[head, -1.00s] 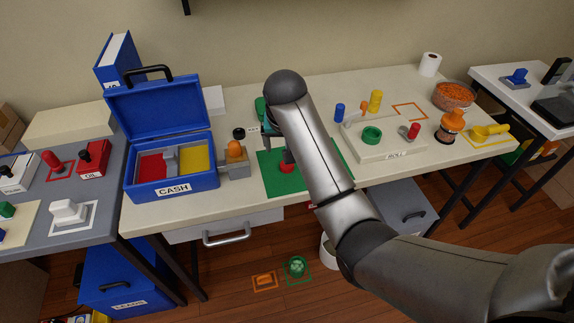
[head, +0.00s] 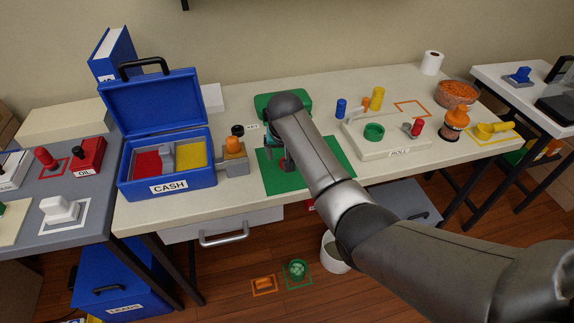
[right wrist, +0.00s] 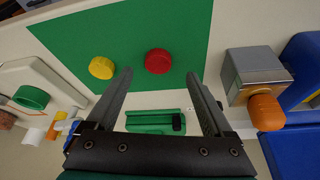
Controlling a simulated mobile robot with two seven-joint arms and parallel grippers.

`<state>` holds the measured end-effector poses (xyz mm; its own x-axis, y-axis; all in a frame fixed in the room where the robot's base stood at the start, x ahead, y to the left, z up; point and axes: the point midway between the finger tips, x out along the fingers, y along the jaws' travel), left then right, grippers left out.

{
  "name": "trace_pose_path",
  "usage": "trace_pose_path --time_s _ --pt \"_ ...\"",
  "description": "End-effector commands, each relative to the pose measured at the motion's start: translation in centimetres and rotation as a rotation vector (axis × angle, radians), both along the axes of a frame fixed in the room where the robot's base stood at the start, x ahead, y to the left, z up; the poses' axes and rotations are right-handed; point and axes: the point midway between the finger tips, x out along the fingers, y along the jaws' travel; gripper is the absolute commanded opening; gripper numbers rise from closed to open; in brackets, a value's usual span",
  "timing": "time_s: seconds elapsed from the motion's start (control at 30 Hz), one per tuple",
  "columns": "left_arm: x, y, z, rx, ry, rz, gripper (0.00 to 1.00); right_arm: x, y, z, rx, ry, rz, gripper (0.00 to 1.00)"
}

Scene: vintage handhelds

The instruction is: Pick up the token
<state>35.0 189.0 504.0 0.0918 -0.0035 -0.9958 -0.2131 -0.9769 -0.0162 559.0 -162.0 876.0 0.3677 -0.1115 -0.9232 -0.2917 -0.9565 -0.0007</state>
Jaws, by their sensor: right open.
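Two round knob-like pieces lie on the green mat (head: 330,152) on the middle table: a red one (right wrist: 158,61) and a yellow one (right wrist: 101,67), both clear in the right wrist view. I cannot tell which is the token. My right gripper (right wrist: 159,75) is open and empty; in the right wrist view the red piece appears between and just beyond its fingertips, the yellow one outside the left finger. In the head view the right gripper (head: 285,160) hangs over the mat, and the arm hides most of both pieces. My left gripper is not in view.
A blue cash box (head: 168,186) with its lid up stands left of the mat, with a grey block and orange knob (head: 233,145) between. A green case (head: 268,102) lies behind the mat. A cream tray (head: 365,148) with a green ring is to the right.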

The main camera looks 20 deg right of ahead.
Motion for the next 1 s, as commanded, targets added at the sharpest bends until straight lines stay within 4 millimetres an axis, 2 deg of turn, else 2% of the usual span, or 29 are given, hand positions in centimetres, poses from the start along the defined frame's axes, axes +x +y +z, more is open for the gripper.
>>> trace_pose_path --time_s 0.1,0.3,0.67,1.0 --pt "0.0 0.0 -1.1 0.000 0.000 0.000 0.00 0.5 -0.4 -1.9 -0.001 0.002 -0.001 0.86" --pt "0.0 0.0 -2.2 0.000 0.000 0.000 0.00 1.3 -0.7 -3.8 0.000 0.002 0.001 0.86" --pt "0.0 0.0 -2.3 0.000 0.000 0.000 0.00 1.5 -0.8 -4.2 0.000 0.001 0.000 0.86" --pt "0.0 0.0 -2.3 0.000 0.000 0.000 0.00 1.4 -0.8 -4.2 0.000 0.001 0.000 0.47"
